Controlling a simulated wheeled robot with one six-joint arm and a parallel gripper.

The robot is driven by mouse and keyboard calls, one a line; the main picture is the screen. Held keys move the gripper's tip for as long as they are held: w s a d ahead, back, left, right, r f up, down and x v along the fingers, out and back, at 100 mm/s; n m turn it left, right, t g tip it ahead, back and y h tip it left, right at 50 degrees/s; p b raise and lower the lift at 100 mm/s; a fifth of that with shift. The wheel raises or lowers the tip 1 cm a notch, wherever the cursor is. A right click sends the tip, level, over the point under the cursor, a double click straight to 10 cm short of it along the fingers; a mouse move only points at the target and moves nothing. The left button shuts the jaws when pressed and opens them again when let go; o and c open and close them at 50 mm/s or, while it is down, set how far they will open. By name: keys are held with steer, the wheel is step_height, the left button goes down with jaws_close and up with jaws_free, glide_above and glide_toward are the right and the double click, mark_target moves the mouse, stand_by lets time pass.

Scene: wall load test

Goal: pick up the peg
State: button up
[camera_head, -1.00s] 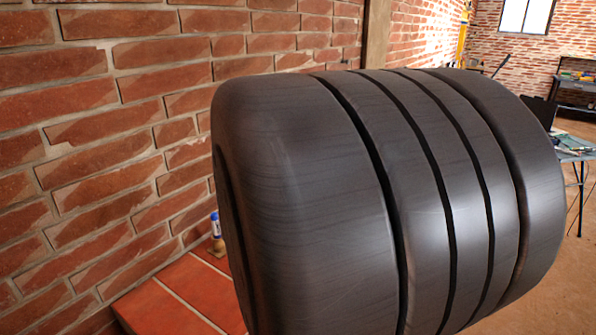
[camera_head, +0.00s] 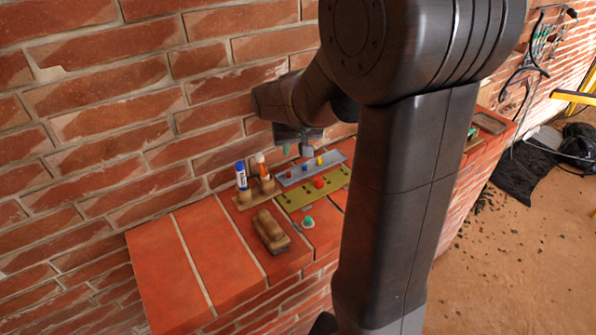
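A green-topped piece (camera_head: 307,222) sits on the bricks nearer the front edge. I cannot tell which of these is the task's peg. My gripper (camera_head: 297,149) appears small and dark, above the back of the grey-blue board near the wall. My arm hides part of the ledge to the right. Whether its fingers are open or shut is too small to tell.
A wooden holder (camera_head: 245,203) with a blue-capped tube (camera_head: 241,175) and an orange-brown bottle (camera_head: 262,165) stands left of the boards. A wooden-backed brush (camera_head: 270,229) lies in front. The ledge's left end is bare. The brick wall (camera_head: 100,100) rises behind.

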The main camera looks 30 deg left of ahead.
glide_above(289, 173)
steer(key=s+d, duration=0.1)
steer(key=d, duration=0.1)
steer(key=f, duration=0.6)
steer(key=shift+s+a+f, duration=0.15)
steer(key=shift+s+f, duration=0.05)
steer(key=shift+f, duration=0.1)
steer(key=shift+p+x, duration=0.8)
steer(key=shift+x, duration=1.85)
steer(key=shift+s, duration=0.15)
jaws_close()
